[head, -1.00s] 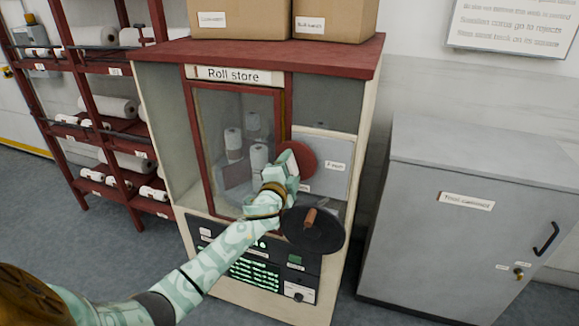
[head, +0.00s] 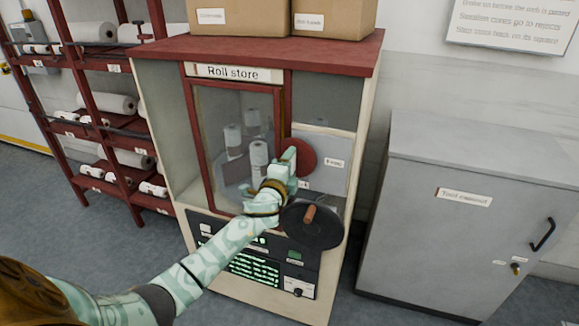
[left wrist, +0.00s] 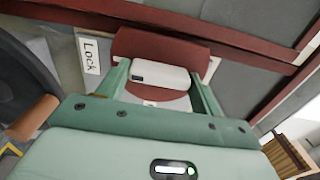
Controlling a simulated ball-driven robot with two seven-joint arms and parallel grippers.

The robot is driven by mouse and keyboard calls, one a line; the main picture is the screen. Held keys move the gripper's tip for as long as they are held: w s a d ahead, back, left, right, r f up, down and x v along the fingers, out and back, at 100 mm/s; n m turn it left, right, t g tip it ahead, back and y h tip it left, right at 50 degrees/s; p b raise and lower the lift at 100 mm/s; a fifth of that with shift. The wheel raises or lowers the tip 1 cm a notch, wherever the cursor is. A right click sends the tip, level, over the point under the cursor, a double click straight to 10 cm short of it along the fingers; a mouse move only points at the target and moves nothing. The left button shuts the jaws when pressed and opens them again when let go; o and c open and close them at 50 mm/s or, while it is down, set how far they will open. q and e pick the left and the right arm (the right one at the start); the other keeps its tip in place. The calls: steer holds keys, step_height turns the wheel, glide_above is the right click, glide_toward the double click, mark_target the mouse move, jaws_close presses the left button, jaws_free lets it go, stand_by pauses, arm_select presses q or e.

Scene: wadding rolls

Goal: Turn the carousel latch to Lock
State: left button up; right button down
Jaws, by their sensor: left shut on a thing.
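The carousel latch shows as a dark red disc (head: 303,155) on the grey panel at the right of the Roll store cabinet (head: 345,185). My left gripper (head: 288,163) is at the disc's left side and covers part of it. In the left wrist view my left gripper (left wrist: 162,84) has its fingers on either side of a pale block in front of the red latch (left wrist: 160,48). The fingers are shut on the latch; their exact contact is partly hidden. A Lock label (left wrist: 90,57) stands left of the latch there. My right gripper is in neither view.
A black handwheel (head: 312,224) with a wooden knob sits just below my left gripper. A red-framed glass door (head: 235,150) with white rolls behind it is to the left. A grey cupboard (head: 465,230) stands right, a red roll rack (head: 95,110) left.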

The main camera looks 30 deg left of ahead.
arm_select(q)
steer(key=shift+f, duration=0.15)
steer(key=o, duration=1)
steer(key=shift+s+d, duration=0.1)
steer(key=p+v, duration=0.1)
steer(key=v, duration=1.5)
steer(key=shift+s+d, duration=0.1)
steer(key=shift+d, duration=0.05)
